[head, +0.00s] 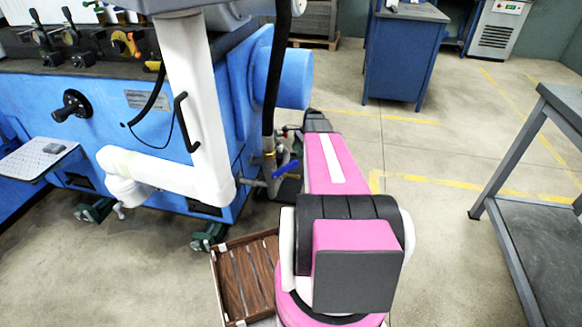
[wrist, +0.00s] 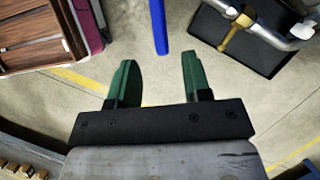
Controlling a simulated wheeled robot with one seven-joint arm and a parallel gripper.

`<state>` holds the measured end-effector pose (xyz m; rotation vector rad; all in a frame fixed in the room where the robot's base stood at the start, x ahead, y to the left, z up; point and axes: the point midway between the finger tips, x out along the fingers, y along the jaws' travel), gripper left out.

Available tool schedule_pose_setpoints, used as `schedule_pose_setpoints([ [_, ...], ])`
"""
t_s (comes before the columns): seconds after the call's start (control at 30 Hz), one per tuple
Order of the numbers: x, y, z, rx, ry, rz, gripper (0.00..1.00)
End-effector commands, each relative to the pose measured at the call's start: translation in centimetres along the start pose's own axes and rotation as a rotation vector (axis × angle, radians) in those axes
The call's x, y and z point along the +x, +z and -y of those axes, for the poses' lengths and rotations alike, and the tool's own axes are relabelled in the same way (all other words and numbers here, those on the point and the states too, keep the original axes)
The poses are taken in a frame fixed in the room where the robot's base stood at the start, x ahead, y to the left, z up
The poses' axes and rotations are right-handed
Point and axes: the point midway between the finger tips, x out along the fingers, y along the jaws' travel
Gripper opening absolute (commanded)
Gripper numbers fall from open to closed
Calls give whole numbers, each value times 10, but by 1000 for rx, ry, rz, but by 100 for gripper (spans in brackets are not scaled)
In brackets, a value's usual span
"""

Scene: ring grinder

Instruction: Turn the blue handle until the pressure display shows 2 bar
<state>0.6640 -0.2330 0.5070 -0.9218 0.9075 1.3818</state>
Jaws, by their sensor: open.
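The blue handle (head: 286,170) sticks out beside the pipework at the right side of the blue machine. In the wrist view the blue handle (wrist: 159,26) comes in from the top edge, ahead of the fingertips and roughly in line with the gap between them. My gripper (wrist: 157,72) has two green fingers spread apart, with only floor seen between them. The handle does not appear to be touched. In the head view the fingers are hidden by my pink arm. No pressure display can be read in either view.
The blue machine (head: 235,110) fills the left, with a white jointed pipe (head: 205,110) in front of it. A wooden crate (head: 240,275) lies on the floor beside my arm. A brass fitting (wrist: 235,32) sits right of the handle. A grey table (head: 540,250) stands right; floor between is clear.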

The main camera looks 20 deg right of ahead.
Motion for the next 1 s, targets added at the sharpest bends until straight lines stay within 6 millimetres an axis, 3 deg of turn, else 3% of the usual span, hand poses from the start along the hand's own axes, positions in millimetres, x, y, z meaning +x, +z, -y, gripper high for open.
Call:
schedule_pose_setpoints([
  [0.5, 83, 0, 0, 1, 2, -2, 45],
  [0.7, 96, 0, 0, 1, 1, -2, 45],
  [1.0, 98, 0, 0, 1, 1, -3, 45],
])
